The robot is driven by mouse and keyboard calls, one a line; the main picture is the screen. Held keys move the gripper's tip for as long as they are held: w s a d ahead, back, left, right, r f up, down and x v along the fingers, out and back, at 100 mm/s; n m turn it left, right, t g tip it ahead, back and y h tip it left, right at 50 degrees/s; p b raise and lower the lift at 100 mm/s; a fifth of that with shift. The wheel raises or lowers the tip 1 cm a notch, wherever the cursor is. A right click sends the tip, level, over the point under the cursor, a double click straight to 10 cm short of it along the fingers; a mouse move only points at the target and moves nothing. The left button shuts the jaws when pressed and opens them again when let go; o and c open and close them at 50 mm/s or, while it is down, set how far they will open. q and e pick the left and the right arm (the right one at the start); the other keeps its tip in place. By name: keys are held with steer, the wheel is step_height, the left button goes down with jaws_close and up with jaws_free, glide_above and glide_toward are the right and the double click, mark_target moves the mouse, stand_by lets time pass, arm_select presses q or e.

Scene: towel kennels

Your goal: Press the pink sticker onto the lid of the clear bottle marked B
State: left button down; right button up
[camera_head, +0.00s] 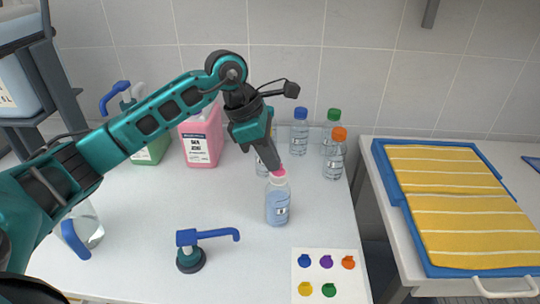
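A clear bottle (277,203) with bluish contents and a small label stands upright in the middle of the white counter. The label's letter is too small to read. The pink sticker (279,172) shows as a pink patch at the top of this bottle, on or just above its lid. My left gripper (272,166) reaches down from above, with its fingertips right at the pink patch. Its fingers show as one narrow dark shape, so I cannot tell whether they are apart or still hold the sticker. My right gripper is out of view.
Bottles with blue (300,130), green (333,128) and orange (335,155) lids stand behind; another is partly hidden by my gripper. A pink jug (202,143), a blue-handled pump (190,256) and a sticker sheet (338,286) surround the bottle. A blue tray (396,188) holds yellow towels.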

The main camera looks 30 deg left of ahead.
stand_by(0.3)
arm_select(q)
steer(key=c, duration=0.7)
jaws_free()
steer(key=shift+f, duration=0.1)
steer(key=shift+c, duration=0.2)
step_height(320, 180, up, 5)
steer(key=p, duration=0.3)
stand_by(0.6)
